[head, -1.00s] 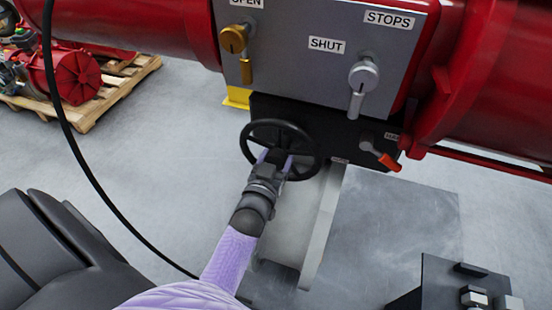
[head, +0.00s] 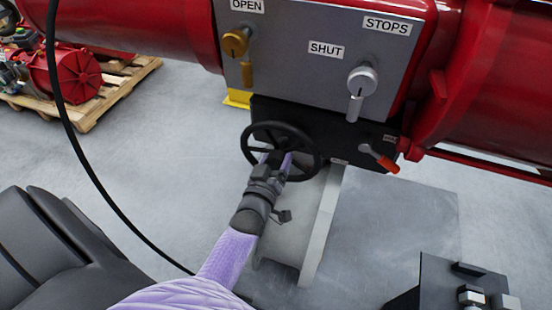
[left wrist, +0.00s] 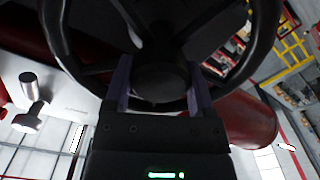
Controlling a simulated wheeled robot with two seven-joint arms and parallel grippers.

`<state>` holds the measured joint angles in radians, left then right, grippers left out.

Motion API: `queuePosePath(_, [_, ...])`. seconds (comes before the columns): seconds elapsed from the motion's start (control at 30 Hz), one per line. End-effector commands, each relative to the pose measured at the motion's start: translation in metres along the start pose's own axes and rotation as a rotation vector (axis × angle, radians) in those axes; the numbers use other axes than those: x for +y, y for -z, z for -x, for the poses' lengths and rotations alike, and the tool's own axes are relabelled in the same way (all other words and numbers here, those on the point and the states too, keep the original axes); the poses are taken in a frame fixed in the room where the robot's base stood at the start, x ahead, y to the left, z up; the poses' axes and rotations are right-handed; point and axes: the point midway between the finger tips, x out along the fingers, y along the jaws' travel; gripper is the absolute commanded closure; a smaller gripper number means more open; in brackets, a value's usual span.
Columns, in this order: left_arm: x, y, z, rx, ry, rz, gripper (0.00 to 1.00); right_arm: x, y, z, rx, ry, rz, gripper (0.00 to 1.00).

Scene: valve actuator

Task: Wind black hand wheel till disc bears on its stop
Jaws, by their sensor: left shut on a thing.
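The black hand wheel (head: 309,143) is mounted under the grey panel of the red actuator. My left gripper (head: 277,159) reaches it from the front. In the left wrist view, the two purple fingers of my left gripper (left wrist: 160,92) lie on either side of the wheel's hub (left wrist: 160,78), shut on it. The wheel's rim (left wrist: 52,28) and spokes surround the fingers. The disc and the stop it bears on cannot be made out. My right gripper is not in view.
The grey panel (head: 295,62) carries a brass stop screw (head: 235,43) by OPEN and a silver one (head: 362,80) by SHUT. A red-handled lever (head: 380,158) sits right of the wheel. A black fixture (head: 440,280) stands at lower right. A pallet (head: 105,95) lies at left.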

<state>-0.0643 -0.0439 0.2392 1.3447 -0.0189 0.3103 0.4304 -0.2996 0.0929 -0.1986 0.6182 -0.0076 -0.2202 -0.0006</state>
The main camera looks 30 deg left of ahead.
Motion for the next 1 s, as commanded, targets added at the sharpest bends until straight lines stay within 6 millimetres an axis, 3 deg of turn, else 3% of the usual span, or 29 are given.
queuePosePath(0.6, [-0.002, -0.001, 0.000, -0.001, 0.000, 0.581, 1.00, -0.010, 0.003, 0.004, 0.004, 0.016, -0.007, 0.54])
queuePosePath(1.0, [-0.002, -0.002, 0.000, -0.001, 0.000, 0.961, 1.00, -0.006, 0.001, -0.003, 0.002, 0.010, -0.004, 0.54])
